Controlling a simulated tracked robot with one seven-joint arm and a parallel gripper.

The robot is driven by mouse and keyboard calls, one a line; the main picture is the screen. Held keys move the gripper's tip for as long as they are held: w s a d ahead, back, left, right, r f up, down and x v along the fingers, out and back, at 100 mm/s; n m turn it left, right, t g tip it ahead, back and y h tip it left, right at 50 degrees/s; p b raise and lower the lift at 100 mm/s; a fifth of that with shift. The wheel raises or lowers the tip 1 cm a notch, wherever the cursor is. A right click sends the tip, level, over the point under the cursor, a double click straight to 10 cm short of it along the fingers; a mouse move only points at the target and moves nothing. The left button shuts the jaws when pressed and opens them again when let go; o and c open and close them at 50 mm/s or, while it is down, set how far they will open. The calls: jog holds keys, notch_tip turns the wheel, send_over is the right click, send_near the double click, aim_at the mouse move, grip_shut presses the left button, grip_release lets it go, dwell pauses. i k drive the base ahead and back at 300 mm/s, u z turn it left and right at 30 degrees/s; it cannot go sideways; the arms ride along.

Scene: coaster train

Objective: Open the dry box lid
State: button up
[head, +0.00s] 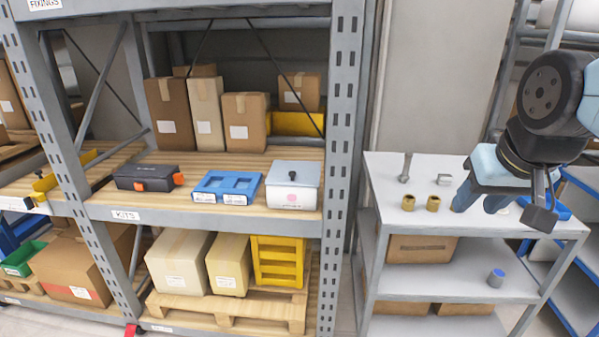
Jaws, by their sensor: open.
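A pale grey box (288,198) with a black knob on its lid (292,173) and a pink dot on its front stands on the middle shelf, at the right end near the upright; it looks like the dry box. Its lid sits shut on top. My gripper (480,204) is at the right, over the grey side table, well apart from the box. It points down, open, with nothing seen between its fingers.
A blue tray (227,187) sits just left of the pale box, then a dark case (147,178) with orange latches. Cartons (248,121) stand behind. The perforated rack upright (341,150) stands between box and gripper. The side table (400,169) holds brass parts (433,203) and a bolt (405,168).

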aim_at(283, 173)
jog(key=z, duration=0.7)
jog(key=k, duration=1.05)
jog(key=u, duration=0.8)
jog(key=i, duration=1.5)
jog(key=z, duration=0.05)
